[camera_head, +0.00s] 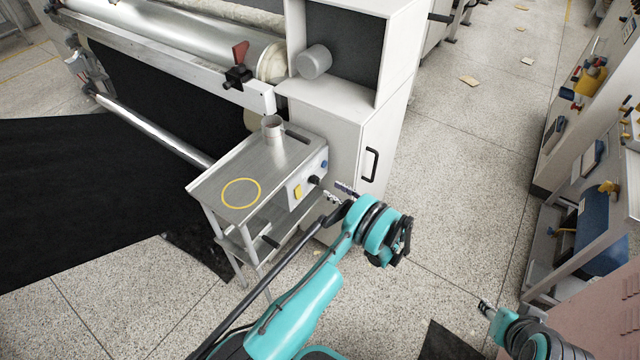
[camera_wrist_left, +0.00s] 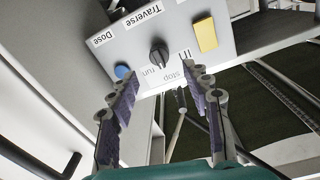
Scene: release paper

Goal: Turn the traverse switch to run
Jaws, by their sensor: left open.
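The traverse switch is a black knob (camera_wrist_left: 158,55) on a grey panel (camera_head: 309,185), with "Traverse", "run" and "stop" printed around it. These words appear upside down in the left wrist view. Which word the knob points to, I cannot tell. In the head view the knob (camera_head: 314,180) is small, on the panel's front. My left gripper (camera_wrist_left: 160,88) is open and empty, its fingers spread either side of the knob's line and apart from it. In the head view the left gripper (camera_head: 338,192) is just right of the panel. My right gripper (camera_head: 485,306) is far off at lower right.
A blue button (camera_wrist_left: 122,72) and a yellow button (camera_wrist_left: 205,35) flank the knob. A metal cart top (camera_head: 218,187) carries a cup (camera_head: 272,128) and a yellow ring. A white cabinet with a black handle (camera_head: 371,164) stands close behind the left gripper.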

